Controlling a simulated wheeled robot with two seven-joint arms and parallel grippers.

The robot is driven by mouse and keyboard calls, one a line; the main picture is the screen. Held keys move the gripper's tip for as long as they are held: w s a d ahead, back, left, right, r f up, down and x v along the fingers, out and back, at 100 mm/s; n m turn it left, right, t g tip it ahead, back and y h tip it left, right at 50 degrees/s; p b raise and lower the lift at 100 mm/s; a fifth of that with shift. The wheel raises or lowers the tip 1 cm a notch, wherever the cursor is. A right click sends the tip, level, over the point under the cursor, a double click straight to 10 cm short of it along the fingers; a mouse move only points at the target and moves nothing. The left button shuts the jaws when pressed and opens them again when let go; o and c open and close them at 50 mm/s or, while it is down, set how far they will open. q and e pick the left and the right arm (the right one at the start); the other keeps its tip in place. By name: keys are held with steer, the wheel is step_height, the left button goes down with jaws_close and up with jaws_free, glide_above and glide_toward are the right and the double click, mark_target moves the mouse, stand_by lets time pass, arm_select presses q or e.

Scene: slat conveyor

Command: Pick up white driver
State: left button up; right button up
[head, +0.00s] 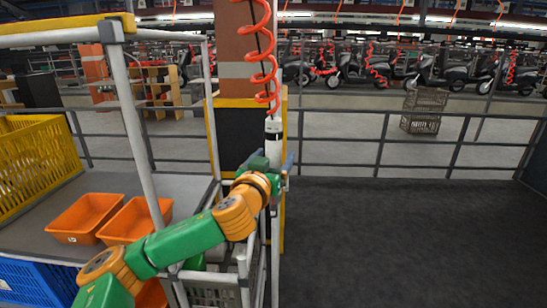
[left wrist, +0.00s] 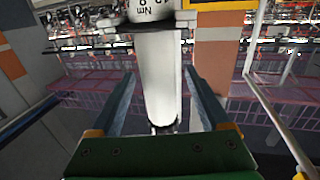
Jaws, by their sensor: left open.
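The white driver (head: 274,128) hangs upright below a red coiled cord in the head view, in front of the yellow and black post. My left gripper (head: 277,162) is open at the lower part of the driver, its arm reaching in from the lower left. In the left wrist view the white driver (left wrist: 158,88) stands between the two spread fingers of my left gripper (left wrist: 158,75), with a dark gap on each side. Printed text, "Nm", shows on its upper part. My right gripper is not in view.
A cart frame with orange bins (head: 85,218), a yellow crate (head: 38,160) and a blue crate (head: 35,283) stands left. Its pale upright (head: 137,130) is close to my arm. A grey railing (head: 400,141) crosses behind. Dark floor (head: 400,240) at right is clear.

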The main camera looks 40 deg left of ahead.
arm_select(q)
steer(key=shift+w+f, duration=0.1)
steer(key=shift+c, duration=1.3)
jaws_close()
